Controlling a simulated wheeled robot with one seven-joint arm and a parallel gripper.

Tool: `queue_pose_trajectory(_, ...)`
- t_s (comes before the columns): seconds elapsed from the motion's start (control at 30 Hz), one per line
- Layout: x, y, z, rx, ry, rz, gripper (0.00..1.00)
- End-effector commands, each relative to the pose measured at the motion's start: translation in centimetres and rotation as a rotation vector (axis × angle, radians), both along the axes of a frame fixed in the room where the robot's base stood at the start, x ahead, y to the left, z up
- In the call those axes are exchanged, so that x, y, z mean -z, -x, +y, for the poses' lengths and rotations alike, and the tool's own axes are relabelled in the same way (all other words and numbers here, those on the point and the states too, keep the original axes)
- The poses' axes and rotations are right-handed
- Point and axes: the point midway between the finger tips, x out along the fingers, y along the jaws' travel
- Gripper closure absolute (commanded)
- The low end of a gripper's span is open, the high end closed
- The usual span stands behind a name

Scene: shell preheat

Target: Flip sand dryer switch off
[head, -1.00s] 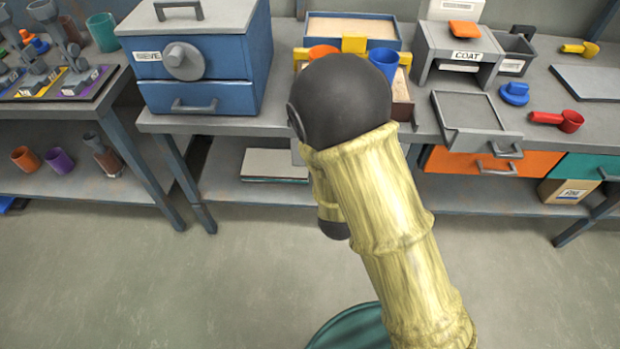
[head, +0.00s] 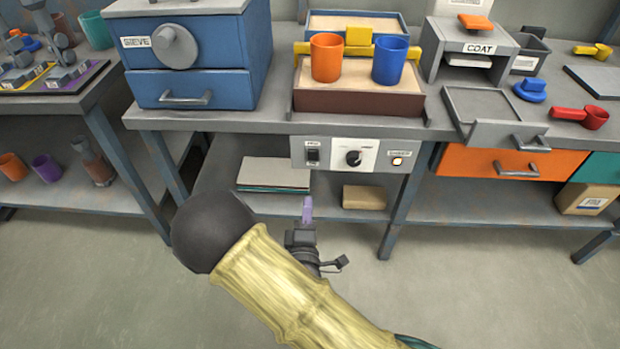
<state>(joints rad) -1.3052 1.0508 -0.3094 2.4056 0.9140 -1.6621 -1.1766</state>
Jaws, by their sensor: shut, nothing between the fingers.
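A grey and white control panel (head: 333,153) hangs on the bench front, under the sand-filled tray (head: 357,101). At its left end is a small black rocker switch (head: 312,155) with a tiny label I cannot read. Which way the switch is tipped is too small to tell.
An orange cup (head: 327,57) and a blue cup (head: 389,59) stand at the sand tray. A blue sieve cabinet (head: 203,88) is left; a grey tray (head: 487,116) with an orange drawer (head: 512,162) is right. The lower shelf (head: 470,206) holds a cardboard block (head: 364,197).

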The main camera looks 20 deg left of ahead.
Motion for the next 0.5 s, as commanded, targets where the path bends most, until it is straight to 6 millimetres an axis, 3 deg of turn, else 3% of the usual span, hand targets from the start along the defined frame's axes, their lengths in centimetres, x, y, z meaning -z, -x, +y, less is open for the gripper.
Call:
queue_pose_trajectory(0.17,-0.1,-1.8,0.3,0.003,-0.004,-0.001,1.00)
queue_pose_trajectory(0.5,-0.8,-7.5,1.7,0.002,-0.005,-0.002,1.00)
